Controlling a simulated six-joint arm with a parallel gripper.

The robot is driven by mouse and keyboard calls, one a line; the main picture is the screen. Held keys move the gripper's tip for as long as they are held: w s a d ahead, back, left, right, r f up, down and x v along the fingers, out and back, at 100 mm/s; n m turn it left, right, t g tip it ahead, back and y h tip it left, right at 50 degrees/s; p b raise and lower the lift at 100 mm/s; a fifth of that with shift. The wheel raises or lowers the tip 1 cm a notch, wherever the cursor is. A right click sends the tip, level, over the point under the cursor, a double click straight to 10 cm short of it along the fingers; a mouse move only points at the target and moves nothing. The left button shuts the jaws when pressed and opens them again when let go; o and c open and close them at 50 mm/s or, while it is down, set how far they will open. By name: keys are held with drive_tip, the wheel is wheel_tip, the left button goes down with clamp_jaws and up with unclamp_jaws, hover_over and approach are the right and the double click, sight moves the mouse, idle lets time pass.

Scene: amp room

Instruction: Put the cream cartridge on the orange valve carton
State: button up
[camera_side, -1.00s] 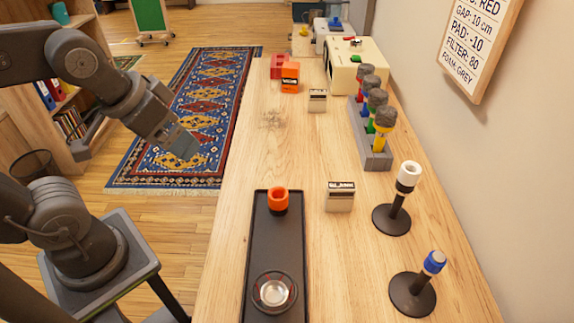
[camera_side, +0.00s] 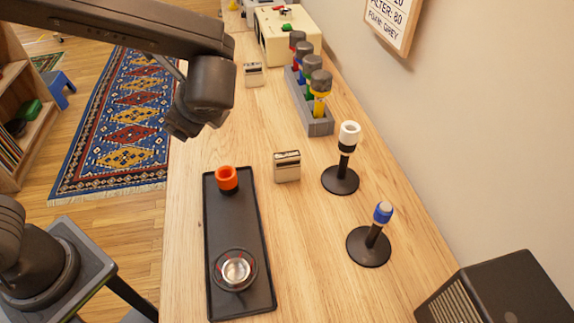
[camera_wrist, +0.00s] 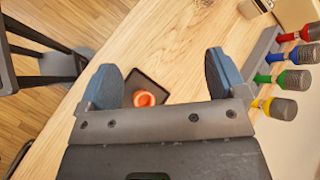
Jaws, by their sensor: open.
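Two small boxy cartridges with dark tops stand on the wooden table in the side view: a near one (camera_side: 287,167) right of the black tray, and a far one (camera_side: 254,75) near the large cream case. Their labels are unreadable, so I cannot tell which is meant by the cream cartridge. A small box, apparently the far one, shows at the top of the wrist view (camera_wrist: 252,6). The orange carton is out of sight now, probably behind my arm. My gripper (camera_wrist: 162,62) is open and empty above the table, blue fingers spread; in the side view it is mostly hidden.
Microphones stand in a grey rack (camera_side: 318,126). Two stands, white-topped (camera_side: 348,135) and blue-topped (camera_side: 383,212), occupy the right side. The large cream case (camera_side: 283,38) is at the back.

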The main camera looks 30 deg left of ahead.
drive_tip(key=w+d+f+m+t+y, duration=0.3)
drive_tip(key=w+d+m+t, duration=0.15)
drive_tip(key=d+m, duration=0.4)
drive_tip(key=m+t, duration=0.2)
drive_tip(key=t, duration=0.2)
hover_over(288, 165)
drive_tip(key=v, duration=0.5)
wheel_tip(288, 165, down, 4)
drive_tip(key=shift+y, duration=0.3)
drive_tip(key=f, duration=0.4)
drive_tip(key=w+f, duration=0.1)
drive_tip(key=f, duration=0.2)
drive_tip(key=shift+a, duration=0.4)
drive_tip(key=x, duration=0.6)
drive_tip(key=shift+w+a, duration=0.25)
drive_tip(key=c, duration=1.1)
drive_tip(key=shift+r, duration=0.1)
